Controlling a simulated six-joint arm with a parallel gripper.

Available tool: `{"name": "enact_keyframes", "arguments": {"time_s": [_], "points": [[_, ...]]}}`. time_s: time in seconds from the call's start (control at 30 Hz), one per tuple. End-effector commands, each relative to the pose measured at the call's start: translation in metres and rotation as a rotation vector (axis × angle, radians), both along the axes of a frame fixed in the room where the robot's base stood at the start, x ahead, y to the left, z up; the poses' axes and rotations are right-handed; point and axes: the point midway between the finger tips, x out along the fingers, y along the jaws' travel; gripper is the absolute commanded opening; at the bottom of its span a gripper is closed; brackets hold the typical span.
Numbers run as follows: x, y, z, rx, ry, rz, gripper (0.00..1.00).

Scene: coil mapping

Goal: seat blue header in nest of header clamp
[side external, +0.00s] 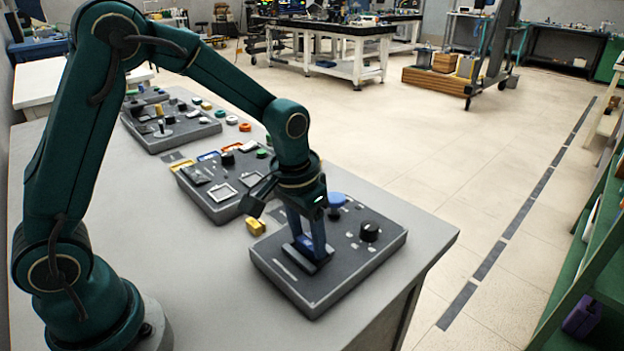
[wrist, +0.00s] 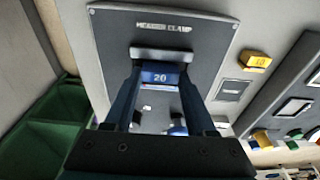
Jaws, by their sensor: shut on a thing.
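The blue header (wrist: 160,77), marked 20, sits between the fingertips of my gripper (wrist: 159,82) in the wrist view. My gripper is shut on it.
The clamp's panel (side external: 288,283) also carries a black knob (side external: 369,231) and a blue round part (side external: 337,199). A yellow block (side external: 256,226) lies on the table left of the panel. Another panel (side external: 222,212) with frames stands behind. The front table (side external: 200,270) is clear.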

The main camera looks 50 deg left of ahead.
Motion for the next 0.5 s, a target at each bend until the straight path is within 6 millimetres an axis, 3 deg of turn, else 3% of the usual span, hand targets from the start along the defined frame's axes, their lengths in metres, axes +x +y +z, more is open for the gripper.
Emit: {"name": "enact_keyframes", "arguments": {"time_s": [0.23,0.27,0.33,0.37,0.5], "points": [[-0.0001,0.0,0.0,0.0,0.0,0.0,0.0],[-0.0001,0.0,0.0,0.0,0.0,0.0,0.6],[-0.0001,0.0,0.0,0.0,0.0,0.0,0.87],[-0.0001,0.0,0.0,0.0,0.0,0.0,0.91],[-0.0001,0.0,0.0,0.0,0.001,0.0,0.91]]}}
